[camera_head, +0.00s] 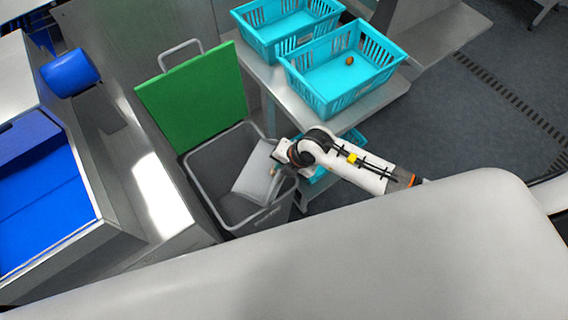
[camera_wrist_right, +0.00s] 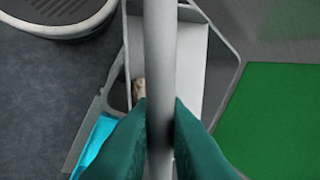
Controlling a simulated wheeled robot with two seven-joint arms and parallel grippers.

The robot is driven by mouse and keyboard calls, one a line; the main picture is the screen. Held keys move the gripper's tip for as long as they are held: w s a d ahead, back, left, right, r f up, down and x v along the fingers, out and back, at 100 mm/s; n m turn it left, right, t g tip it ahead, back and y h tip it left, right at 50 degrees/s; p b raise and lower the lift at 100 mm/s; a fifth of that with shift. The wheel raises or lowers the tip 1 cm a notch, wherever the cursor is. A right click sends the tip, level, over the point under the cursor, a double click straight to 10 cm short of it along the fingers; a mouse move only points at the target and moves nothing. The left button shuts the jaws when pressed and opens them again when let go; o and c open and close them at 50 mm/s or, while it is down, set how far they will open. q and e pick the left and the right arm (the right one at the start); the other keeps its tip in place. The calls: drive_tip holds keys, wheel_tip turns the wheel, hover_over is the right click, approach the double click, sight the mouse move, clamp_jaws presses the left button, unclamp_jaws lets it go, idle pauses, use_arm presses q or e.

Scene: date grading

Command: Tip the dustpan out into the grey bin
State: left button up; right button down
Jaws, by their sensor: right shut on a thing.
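The grey bin (camera_head: 213,163) stands open, with its green lid (camera_head: 195,95) swung up at the back. The light grey dustpan (camera_head: 256,174) is over the bin's mouth, tilted, with its pan inside the rim. My right gripper (camera_head: 281,158) is at the bin's right edge, holding the dustpan. In the right wrist view the green fingers (camera_wrist_right: 160,125) are shut on its grey handle (camera_wrist_right: 160,60), and the pale pan (camera_wrist_right: 194,65) shows behind. A small brownish thing (camera_wrist_right: 138,90) shows beside the handle; I cannot tell whether it lies in the pan. My left gripper is out of view.
Two turquoise crates, the nearer (camera_head: 335,85) with a brown date (camera_head: 349,61) in it, stand on a grey bench (camera_head: 375,100) behind the bin. A machine with a blue belt (camera_head: 45,195) stands left. Open floor (camera_head: 460,120) lies right.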

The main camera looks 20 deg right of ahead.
drive_tip(key=shift+w+f, duration=0.1)
drive_tip(key=shift+f, duration=0.3)
drive_tip(key=shift+w+a+r+h, duration=0.2)
drive_tip(key=shift+a+r+h, duration=0.05)
drive_tip(key=shift+a+h, duration=0.05)
drive_tip(key=shift+w+a+g, duration=0.2)
drive_tip(key=shift+g, duration=0.2)
drive_tip(key=shift+w+a+r+g+h+p, duration=0.2)
drive_tip(key=shift+w+a+g+h+p, duration=0.3)
drive_tip(key=shift+w+a+h, duration=0.15)
drive_tip(key=w+a+g+h+b, duration=0.3)
drive_tip(key=w+a+h+b, duration=0.1)
drive_tip(key=a+b, duration=0.1)
drive_tip(key=shift+w+r+g+b, duration=0.1)
drive_tip(key=shift+w+g+b, duration=0.1)
drive_tip(key=shift+g+b, duration=0.15)
drive_tip(key=shift+w+a+g+h+b, duration=1.15)
drive_tip(key=shift+w+a+h+b, duration=0.45)
drive_tip(key=shift+b, duration=2.7)
